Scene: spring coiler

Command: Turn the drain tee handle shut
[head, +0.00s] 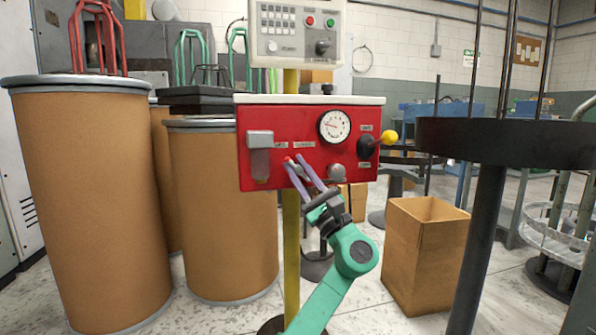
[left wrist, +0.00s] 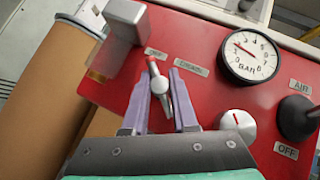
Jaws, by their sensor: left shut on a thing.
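The drain tee handle (left wrist: 158,84) is a small pale metal bar with a red tip, on the red panel (left wrist: 210,38) beside a label that reads DRAIN. In the left wrist view it lies between the two lilac fingers of my left gripper (left wrist: 160,82), its red tip toward the top and leaning slightly left. My left gripper (head: 295,162) is shut on the handle, reaching up to the lower middle of the red panel (head: 265,182) in the head view. There the fingers largely hide the handle. My right gripper is not in view.
A pressure gauge (head: 334,126), a silver knob (head: 336,171) and a black lever with a yellow ball (head: 389,137) sit right of the handle. A grey block (head: 260,139) juts out on its left. Brown drums (head: 85,200) stand left, an open carton (head: 425,255) right.

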